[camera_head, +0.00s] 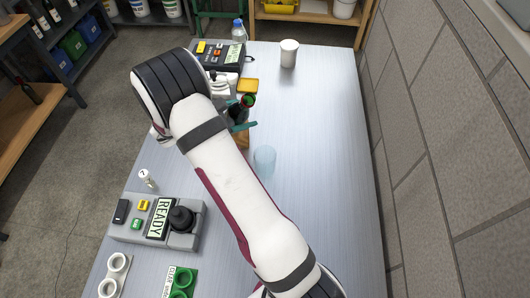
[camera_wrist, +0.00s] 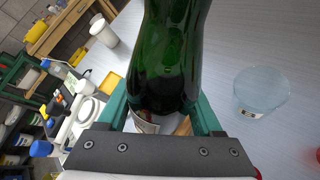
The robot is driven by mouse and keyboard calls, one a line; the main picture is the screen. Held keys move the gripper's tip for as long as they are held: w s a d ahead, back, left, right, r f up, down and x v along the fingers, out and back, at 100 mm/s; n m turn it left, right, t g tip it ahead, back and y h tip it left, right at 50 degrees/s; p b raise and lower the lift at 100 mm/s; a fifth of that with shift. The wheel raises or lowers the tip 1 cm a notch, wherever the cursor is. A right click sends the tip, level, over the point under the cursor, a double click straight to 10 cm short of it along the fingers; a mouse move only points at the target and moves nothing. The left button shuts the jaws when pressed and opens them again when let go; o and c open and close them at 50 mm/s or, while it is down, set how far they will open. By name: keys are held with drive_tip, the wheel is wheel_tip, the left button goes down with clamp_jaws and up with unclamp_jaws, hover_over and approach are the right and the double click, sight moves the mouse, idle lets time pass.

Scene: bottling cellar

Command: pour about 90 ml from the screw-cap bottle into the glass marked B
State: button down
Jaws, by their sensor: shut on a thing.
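The dark green glass bottle (camera_head: 239,113) stands about upright near the middle of the table in the head view. It fills the centre of the wrist view (camera_wrist: 172,45), with dark liquid in its lower part. My gripper (camera_head: 241,127) has its teal fingers shut around the bottle, one on each side, as the wrist view (camera_wrist: 160,112) shows. A clear bluish glass (camera_head: 264,160) stands on the table just right of and nearer than the bottle. In the wrist view the glass (camera_wrist: 262,92) bears a small label, too small to read. It looks empty.
A white cup (camera_head: 288,53) and a yellow tray (camera_head: 248,86) stand farther back, with a dark device (camera_head: 220,55) and a capped clear bottle (camera_head: 239,31). A grey READY console (camera_head: 158,219) sits at the near left. The table's right side is clear, beside a wall.

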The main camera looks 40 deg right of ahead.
drive_tip(key=shift+w+f+m+t, duration=0.15)
drive_tip(key=shift+m+t, duration=0.45)
drive_tip(key=w+m+t, duration=0.1)
drive_tip(key=w+f+m, duration=0.1)
drive_tip(key=m+t, duration=0.1)
drive_tip(key=shift+w+a+f+t, duration=0.15)
drive_tip(key=shift+w+f+t, duration=0.15)
drive_tip(key=shift+w, duration=0.1)
drive_tip(key=shift+w+r+m+t, duration=0.2)
drive_tip(key=shift+w+m+t, duration=0.1)
drive_tip(key=shift+m+t, duration=0.15)
drive_tip(key=shift+s+r+m+t, duration=0.25)
drive_tip(key=shift+m+t, duration=0.2)
drive_tip(key=shift+m, duration=0.2)
drive_tip(key=shift+w+f+m+t+h, duration=0.1)
drive_tip(key=shift+f+m+t+h, duration=0.2)
drive_tip(key=shift+f+m, duration=0.2)
idle(0.7)
drive_tip(key=shift+w, duration=0.2)
drive_tip(key=shift+w, duration=0.45)
drive_tip(key=shift+w, duration=0.1)
